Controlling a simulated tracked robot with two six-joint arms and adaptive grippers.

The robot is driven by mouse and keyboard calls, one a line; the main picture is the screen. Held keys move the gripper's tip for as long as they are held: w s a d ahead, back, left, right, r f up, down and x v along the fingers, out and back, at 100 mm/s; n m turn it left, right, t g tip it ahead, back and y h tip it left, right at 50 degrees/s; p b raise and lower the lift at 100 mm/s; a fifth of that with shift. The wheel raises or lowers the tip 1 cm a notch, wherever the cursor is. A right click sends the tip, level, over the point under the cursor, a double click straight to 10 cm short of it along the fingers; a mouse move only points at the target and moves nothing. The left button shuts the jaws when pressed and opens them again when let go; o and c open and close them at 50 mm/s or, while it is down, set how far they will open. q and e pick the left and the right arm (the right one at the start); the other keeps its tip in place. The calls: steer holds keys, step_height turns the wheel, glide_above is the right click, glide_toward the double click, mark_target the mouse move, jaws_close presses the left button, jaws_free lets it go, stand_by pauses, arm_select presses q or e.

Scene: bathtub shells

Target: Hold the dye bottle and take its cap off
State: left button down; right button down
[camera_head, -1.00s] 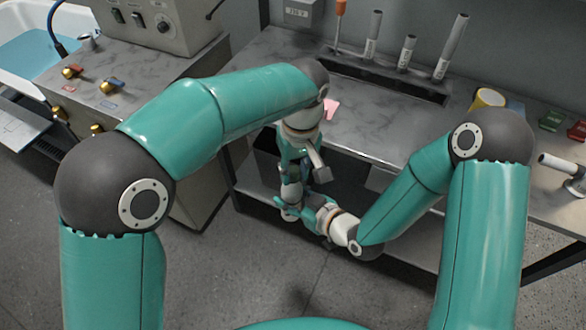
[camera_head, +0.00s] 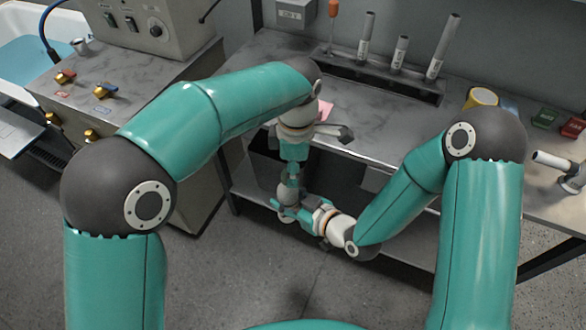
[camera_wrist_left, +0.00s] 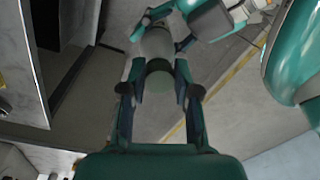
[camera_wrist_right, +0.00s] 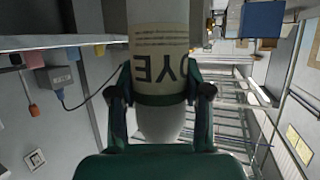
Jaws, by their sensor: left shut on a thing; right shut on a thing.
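The dye bottle (camera_wrist_right: 160,50) is pale, with a cream label reading DYE, upside down in the right wrist view. My right gripper (camera_wrist_right: 160,92) is shut around its body. In the head view the small bottle (camera_head: 288,192) is between my two grippers, in front of the bench. My left gripper (camera_head: 292,172) partly hides the cap in the head view.
The grey bench (camera_head: 270,75) is behind the grippers, with a rack of tubes (camera_head: 400,55) along its back. A cabinet with brass taps (camera_head: 65,78) stands left. Open floor (camera_head: 250,270) is below the grippers.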

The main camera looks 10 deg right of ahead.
arm_select(q)
steer(key=shift+s+d+r, duration=0.1)
steer(key=shift+r, duration=0.05)
steer(key=shift+r, duration=1)
